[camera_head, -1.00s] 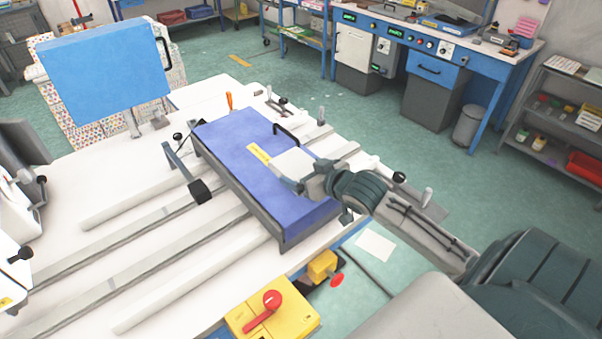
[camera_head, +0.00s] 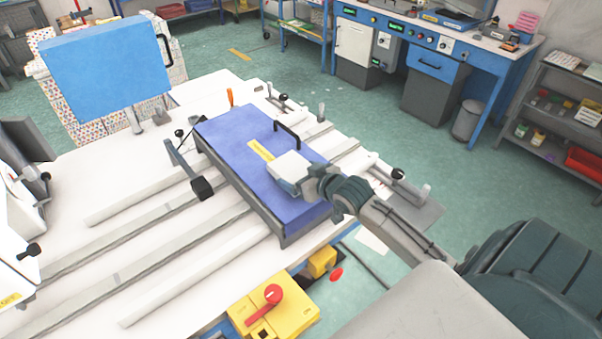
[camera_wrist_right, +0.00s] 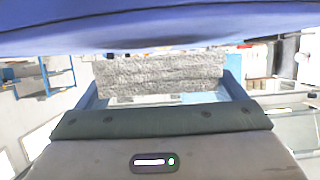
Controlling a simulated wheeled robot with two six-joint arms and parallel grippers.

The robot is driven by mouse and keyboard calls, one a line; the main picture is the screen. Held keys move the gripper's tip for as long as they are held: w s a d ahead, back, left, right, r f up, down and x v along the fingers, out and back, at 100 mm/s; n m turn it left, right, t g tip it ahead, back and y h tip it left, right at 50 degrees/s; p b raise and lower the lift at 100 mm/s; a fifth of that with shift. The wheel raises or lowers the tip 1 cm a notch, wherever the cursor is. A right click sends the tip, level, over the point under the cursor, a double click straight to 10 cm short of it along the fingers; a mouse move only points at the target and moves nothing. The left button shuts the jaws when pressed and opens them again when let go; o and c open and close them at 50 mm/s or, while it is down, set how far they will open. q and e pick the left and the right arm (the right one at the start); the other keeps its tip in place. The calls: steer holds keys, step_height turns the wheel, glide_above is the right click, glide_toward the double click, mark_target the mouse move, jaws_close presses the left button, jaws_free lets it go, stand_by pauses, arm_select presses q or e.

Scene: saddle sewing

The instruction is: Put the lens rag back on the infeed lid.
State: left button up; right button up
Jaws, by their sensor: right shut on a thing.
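The infeed lid appears to be the flat blue cover (camera_head: 235,140) with a yellow label and black handle, lying on the machine in the head view. My right gripper (camera_head: 277,182) is over its right half, close above the blue top; I cannot tell whether it touches. In the right wrist view, the lens rag (camera_wrist_right: 160,76), a grey speckled piece, is between the fingers (camera_wrist_right: 235,85), and the gripper is shut on it. A blue surface (camera_wrist_right: 160,28) fills the top of the wrist view. My left gripper is not in view.
A black handle (camera_head: 288,131) rises from the cover behind my right gripper. A blue panel (camera_head: 105,70) stands upright at the back left. A yellow switch box (camera_head: 275,312) with a red lever is at the front edge. White table rails (camera_head: 130,262) lie clear to the left.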

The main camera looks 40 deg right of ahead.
mark_target(301, 173)
steer(key=shift+f, duration=0.3)
steer(key=o, duration=0.8)
steer(key=shift+c, duration=0.2)
steer(key=shift+r, duration=0.8)
steer(key=v, duration=0.5)
steer(key=shift+s+f+b, duration=0.2)
steer(key=shift+s+b, duration=0.05)
steer(key=shift+b, duration=0.05)
steer(key=p+v, duration=0.1)
steer(key=v, duration=0.5)
steer(key=shift+s+r, duration=0.2)
steer(key=shift+s, duration=0.05)
